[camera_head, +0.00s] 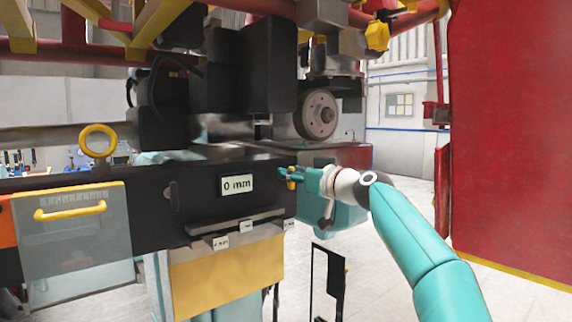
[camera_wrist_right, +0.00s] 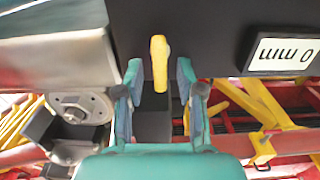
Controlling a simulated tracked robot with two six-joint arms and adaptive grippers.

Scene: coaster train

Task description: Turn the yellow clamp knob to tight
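A small yellow knob (camera_head: 291,178), which I take to be the clamp knob, is on the right end of the black beam. In the right wrist view the yellow knob (camera_wrist_right: 159,62) looks like a narrow upright handle against the black face. My right gripper (camera_head: 287,174) is at the knob. In the wrist view its two teal fingers (camera_wrist_right: 159,78) are apart, one on each side of the knob, with a gap visible on both sides. The knob's tight or loose marks cannot be read. My left gripper is not in view.
A "0 mm" display (camera_head: 237,184) is left of the knob on the black beam. A ledge with small labels (camera_head: 246,226) juts out below it. A second yellow knob (camera_head: 377,36) is higher up at the right. A red panel (camera_head: 510,130) stands at the far right.

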